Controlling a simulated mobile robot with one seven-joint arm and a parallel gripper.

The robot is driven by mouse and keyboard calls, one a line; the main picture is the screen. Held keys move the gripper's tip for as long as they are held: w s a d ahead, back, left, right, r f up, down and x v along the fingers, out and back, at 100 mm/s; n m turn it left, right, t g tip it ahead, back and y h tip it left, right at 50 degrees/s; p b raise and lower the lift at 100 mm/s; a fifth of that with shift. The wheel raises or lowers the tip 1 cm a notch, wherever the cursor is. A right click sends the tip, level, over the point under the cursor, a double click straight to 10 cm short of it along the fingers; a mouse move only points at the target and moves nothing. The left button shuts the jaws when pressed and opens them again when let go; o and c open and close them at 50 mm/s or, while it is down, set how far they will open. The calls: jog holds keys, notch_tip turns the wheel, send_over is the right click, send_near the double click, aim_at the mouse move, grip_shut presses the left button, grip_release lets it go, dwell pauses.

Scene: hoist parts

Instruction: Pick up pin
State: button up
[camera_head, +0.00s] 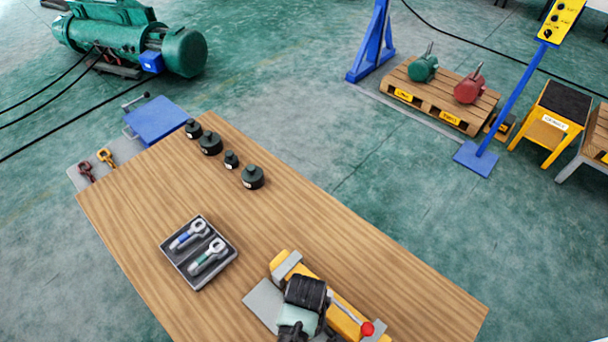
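Two silver eye-ended parts that look like pins lie side by side in a dark grey tray (179,268) on the left of the wooden table. One pin (188,235) has a blue band and lies in the far compartment. The other pin (208,257) has a green band and lies in the near compartment. I cannot tell which one the task means. Both lie flat with their ring ends toward the upper right.
The wooden table (330,245) carries several dark weight-like cylinders (253,177) and a yellow fixture (345,315) with a black drum and red-knobbed lever. Its middle is clear. Beyond are a green hoist (115,38), a blue stand (158,119) and a pallet (440,98).

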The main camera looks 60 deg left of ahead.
jog(key=shift+f, duration=0.15)
grip_shut()
dwell(0.6)
